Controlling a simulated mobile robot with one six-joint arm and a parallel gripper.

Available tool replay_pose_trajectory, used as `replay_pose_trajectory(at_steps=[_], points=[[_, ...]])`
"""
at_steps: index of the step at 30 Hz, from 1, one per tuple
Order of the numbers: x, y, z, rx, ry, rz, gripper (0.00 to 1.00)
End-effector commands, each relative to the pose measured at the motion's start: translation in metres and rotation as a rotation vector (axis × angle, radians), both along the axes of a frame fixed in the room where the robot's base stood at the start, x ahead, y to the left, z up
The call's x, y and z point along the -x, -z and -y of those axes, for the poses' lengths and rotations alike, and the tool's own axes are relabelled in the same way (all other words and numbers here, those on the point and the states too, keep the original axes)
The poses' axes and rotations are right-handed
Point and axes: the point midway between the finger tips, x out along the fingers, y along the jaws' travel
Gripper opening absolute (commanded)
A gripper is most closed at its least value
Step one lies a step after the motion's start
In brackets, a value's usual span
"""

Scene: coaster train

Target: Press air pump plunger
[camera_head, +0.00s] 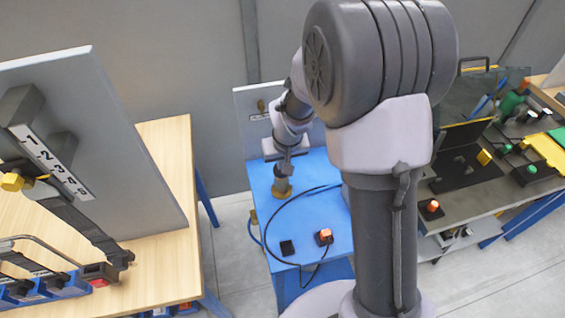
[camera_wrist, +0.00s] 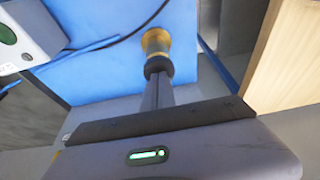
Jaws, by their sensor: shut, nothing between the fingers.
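The air pump (camera_head: 283,191) is a short brass-coloured cylinder standing on the blue table (camera_head: 307,218). In the wrist view, the brass pump body (camera_wrist: 156,42) has a dark round plunger top (camera_wrist: 158,66) facing my gripper. My gripper (camera_head: 285,167) is right above the pump, pointing down. In the wrist view, my gripper's fingers (camera_wrist: 158,80) are closed together with nothing between them, and their tips line up with the plunger top. They appear to be at or very near it; whether they touch is not clear.
A black hose (camera_head: 268,235) loops over the blue table beside a small black block (camera_head: 287,248) and an orange-button box (camera_head: 324,237). A wooden table with a tilted numbered panel (camera_head: 110,150) stands left. A cluttered dark bench (camera_head: 480,195) stands right.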

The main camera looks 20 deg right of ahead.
Motion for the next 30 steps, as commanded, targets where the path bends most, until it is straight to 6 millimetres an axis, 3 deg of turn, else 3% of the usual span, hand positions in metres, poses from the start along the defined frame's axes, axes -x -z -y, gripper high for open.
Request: replay_pose_trajectory(at_steps=[7,10,16,24,30], points=[[0.007,0.005,0.0,-0.001,0.002,-0.022,0.0],[0.006,-0.002,0.0,-0.001,0.003,-0.022,0.0],[-0.004,-0.051,-0.002,0.0,0.001,-0.007,0.0],[0.015,-0.109,-0.001,0.0,0.001,-0.003,0.0],[0.023,-0.134,-0.001,0.0,-0.001,-0.004,0.0]])
